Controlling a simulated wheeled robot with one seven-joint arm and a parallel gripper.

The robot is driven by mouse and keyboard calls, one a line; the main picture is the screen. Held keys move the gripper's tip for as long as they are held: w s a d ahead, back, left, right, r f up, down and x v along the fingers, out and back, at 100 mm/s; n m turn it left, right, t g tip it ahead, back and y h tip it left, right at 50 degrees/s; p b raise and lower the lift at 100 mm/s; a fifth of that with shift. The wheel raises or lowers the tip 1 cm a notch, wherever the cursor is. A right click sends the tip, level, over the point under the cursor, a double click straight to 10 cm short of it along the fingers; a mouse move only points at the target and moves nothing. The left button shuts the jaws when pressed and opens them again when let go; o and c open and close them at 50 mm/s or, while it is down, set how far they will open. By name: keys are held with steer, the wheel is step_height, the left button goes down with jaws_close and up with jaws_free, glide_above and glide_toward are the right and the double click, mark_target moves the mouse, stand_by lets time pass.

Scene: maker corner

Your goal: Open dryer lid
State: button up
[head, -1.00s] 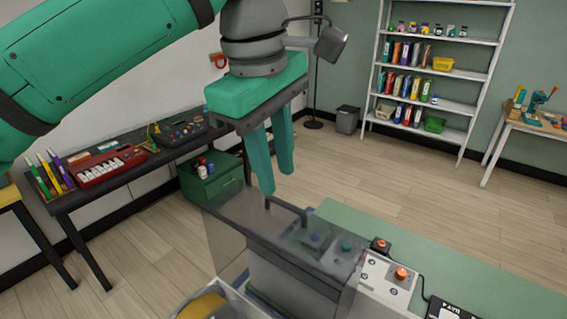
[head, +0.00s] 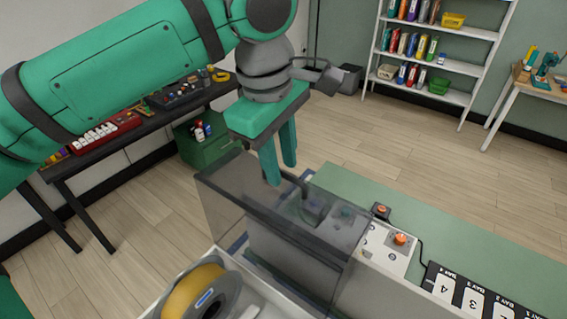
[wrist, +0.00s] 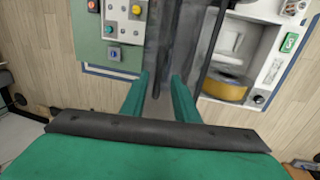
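The dryer's smoky clear lid (head: 235,190) stands raised behind the white dryer body (head: 235,262). A yellow filament spool (head: 190,292) shows uncovered in the body. The lid's dark handle (head: 297,183) is at its far upper edge. My gripper (head: 281,172) points down at this edge, with its green fingers close to the handle. In the wrist view, my gripper (wrist: 160,82) has its fingers apart, with the grey lid (wrist: 172,40) running beyond and between them. The spool (wrist: 226,88) is to the right there. Whether the fingers touch the lid or handle cannot be told.
A control box with orange and dark buttons (head: 392,246) stands right of the lid on a green mat (head: 440,230). A dark side table (head: 75,165) and green cabinet (head: 205,150) stand left.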

steer(key=shift+w+d+f, duration=0.1)
steer(key=shift+d+f, duration=0.15)
steer(key=shift+f, duration=0.2)
